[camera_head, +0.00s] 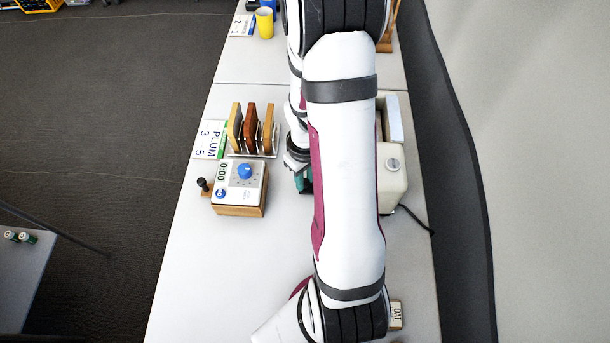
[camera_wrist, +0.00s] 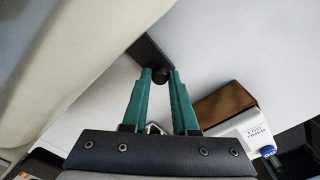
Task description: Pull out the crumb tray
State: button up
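The cream toaster (camera_head: 393,205) stands on the counter, partly hidden behind my arm in the head view. Its pale side fills the left of the wrist view (camera_wrist: 60,60). The crumb tray (camera_wrist: 148,50) shows there as a dark strip by the toaster, with a round black knob (camera_wrist: 161,76) at its near end. My gripper (camera_wrist: 161,74) has its two green fingers on either side of the knob, and they look closed against it. In the head view, my gripper (camera_head: 304,180) is mostly hidden by my arm, and the tray is out of sight.
A wood-based egg timer (camera_head: 240,187) with a blue dial stands left of my gripper; it also shows in the wrist view (camera_wrist: 238,125). The counter in front of the timer is clear.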

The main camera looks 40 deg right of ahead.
grip_shut()
dwell(0.9)
jog(key=w+a, duration=0.3)
jog(key=shift+w+a, duration=0.1)
jog(key=shift+w, duration=0.05)
jog(key=o, duration=0.7)
grip_release()
